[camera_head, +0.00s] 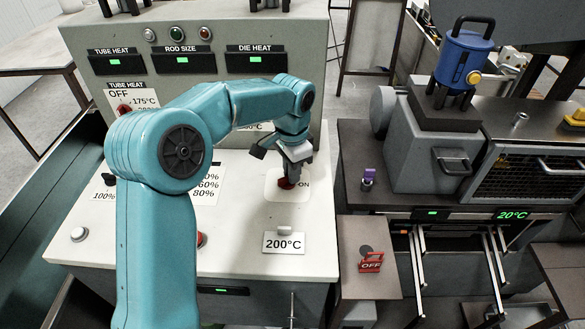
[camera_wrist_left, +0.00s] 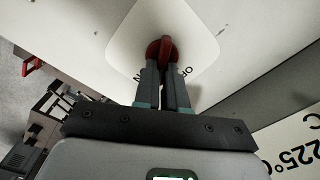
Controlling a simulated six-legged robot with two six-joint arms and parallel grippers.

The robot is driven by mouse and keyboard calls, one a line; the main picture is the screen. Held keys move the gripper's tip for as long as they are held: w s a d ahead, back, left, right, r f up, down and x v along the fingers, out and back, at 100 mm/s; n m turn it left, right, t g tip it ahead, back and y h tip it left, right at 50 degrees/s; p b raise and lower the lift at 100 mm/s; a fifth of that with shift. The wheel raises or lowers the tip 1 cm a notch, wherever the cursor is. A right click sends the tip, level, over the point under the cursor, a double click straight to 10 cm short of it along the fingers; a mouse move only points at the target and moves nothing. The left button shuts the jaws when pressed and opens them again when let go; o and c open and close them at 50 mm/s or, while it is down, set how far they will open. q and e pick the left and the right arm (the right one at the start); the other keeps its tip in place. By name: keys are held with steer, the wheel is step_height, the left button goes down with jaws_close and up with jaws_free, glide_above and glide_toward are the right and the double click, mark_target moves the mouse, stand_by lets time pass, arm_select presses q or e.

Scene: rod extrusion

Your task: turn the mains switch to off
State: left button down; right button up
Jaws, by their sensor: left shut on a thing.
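The mains switch is a red rotary knob (camera_head: 286,184) on a pale rounded plate on the white console top. An ON label shows at its right in the head view. In the left wrist view the red knob (camera_wrist_left: 165,47) has a raised grip bar between my fingertips, and part of a second label shows beside the fingers. My left gripper (camera_head: 293,171) comes down from above and is shut on the knob; its fingers (camera_wrist_left: 166,66) also show in the left wrist view. The fingers partly hide the labels. My right gripper is not in view.
A 200°C sign (camera_head: 284,243) stands in front of the switch. A red OFF tag (camera_head: 370,262) is on the small grey ledge to the right. The upright panel (camera_head: 200,30) with heat displays rises behind. A machine with a blue motor (camera_head: 464,55) stands at right.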

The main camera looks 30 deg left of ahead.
arm_select(q)
steer(key=n, duration=0.5)
steer(key=shift+w+a+r+n+p, duration=0.1)
steer(key=shift+a+n+p, duration=0.2)
steer(key=shift+p, duration=0.05)
steer(key=n, duration=0.5)
steer(key=shift+a+n, duration=0.3)
steer(key=shift+n, duration=0.4)
steer(key=c, duration=1.2)
jaws_free()
step_height(320, 180, up, 16)
steer(key=p, duration=0.2)
steer(key=shift+r, duration=0.15)
